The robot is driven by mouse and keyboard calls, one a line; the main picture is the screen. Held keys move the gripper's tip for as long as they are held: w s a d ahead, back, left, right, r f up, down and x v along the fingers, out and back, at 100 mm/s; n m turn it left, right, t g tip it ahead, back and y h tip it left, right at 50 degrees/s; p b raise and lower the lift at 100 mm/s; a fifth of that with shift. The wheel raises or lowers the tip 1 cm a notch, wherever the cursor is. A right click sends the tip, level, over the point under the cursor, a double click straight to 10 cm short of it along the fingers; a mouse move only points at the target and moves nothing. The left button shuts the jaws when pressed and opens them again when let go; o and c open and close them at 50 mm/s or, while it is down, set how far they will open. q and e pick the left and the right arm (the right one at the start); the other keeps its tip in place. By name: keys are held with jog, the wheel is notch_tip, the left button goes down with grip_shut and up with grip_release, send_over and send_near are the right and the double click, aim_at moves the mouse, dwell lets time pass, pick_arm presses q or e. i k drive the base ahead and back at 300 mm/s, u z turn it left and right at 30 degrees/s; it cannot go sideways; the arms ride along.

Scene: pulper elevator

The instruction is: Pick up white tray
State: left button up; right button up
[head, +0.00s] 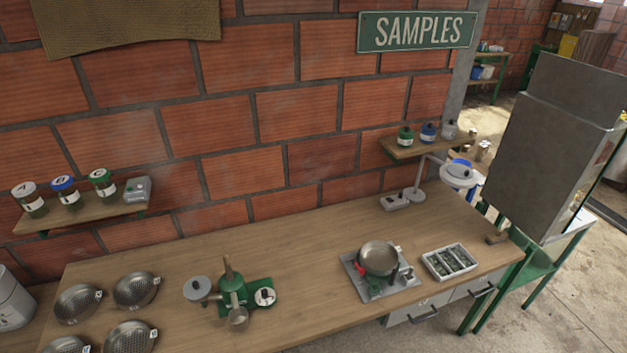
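A small white tray (428,266) sits on the right end of the wooden bench in the head view. It is rectangular and split into narrow compartments that hold dark and greenish items, too small to make out. It lies flat, just right of a grey scale-like device (377,291) that has a metal bowl (379,258) on top. Neither of my grippers shows in the head view.
The wooden bench (310,250) has clear room in its middle. A green grinder-like device (236,290) and several metal strainers (136,289) stand to the left. A lamp-like stand (414,194) is behind the tray. A large grey box (555,150) rises at right.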

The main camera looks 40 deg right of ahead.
aim_at(449, 261)
jog(key=z, duration=2.85)
jog(key=k, duration=1.3)
jog(key=z, duration=0.7)
jog(key=i, duration=1.45)
jog(key=u, duration=0.25)
jog(key=i, duration=1.5)
jog(key=u, duration=1.75)
jog(key=i, duration=1.1)
jog(key=u, duration=0.95)
